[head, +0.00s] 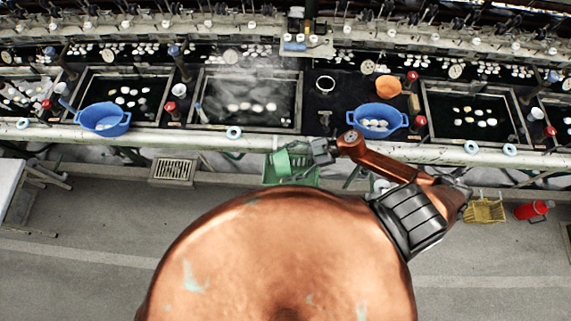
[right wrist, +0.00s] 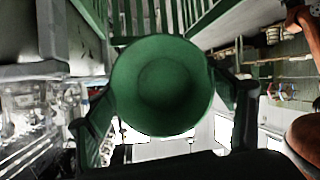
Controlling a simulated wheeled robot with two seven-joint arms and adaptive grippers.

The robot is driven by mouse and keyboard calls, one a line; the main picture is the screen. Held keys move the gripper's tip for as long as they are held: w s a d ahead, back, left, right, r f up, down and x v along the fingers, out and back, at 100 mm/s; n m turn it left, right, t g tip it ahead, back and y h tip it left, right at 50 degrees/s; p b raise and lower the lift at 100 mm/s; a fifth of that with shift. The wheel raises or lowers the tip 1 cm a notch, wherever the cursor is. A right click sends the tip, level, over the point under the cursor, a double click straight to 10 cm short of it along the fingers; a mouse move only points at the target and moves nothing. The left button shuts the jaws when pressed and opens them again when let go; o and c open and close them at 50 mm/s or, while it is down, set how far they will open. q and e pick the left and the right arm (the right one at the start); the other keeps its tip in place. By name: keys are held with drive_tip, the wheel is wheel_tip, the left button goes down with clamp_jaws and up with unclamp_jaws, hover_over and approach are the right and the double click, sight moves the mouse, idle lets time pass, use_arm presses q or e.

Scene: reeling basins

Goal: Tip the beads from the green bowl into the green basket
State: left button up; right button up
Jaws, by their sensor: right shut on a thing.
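My right gripper (head: 306,154) is shut on the green bowl (head: 282,162) and holds it over the green basket (head: 300,179), in front of the bench. The bowl looks tilted onto its side in the head view. In the right wrist view the bowl (right wrist: 163,85) shows as a round green shape between the two fingers, and slats of the green basket (right wrist: 125,18) show behind it. I see no beads; whether any are in the bowl or basket is hidden. My left gripper is not in view.
The bench edge (head: 220,142) runs behind the basket. Blue basins (head: 103,118) (head: 377,121) and an orange bowl (head: 389,87) stand on the bench. A yellow basket (head: 484,211) and a red extinguisher (head: 533,210) are on the floor at right.

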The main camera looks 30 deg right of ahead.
drive_tip(key=shift+s+d+r+t+y+b, duration=0.2)
drive_tip(key=shift+d+y+b, duration=0.25)
drive_tip(key=shift+y+b, duration=0.9)
drive_tip(key=shift+s+d+f+t+y+b, duration=0.1)
drive_tip(key=shift+d+t+y+b, duration=0.3)
drive_tip(key=shift+b, duration=1.7)
drive_tip(key=shift+s, duration=0.1)
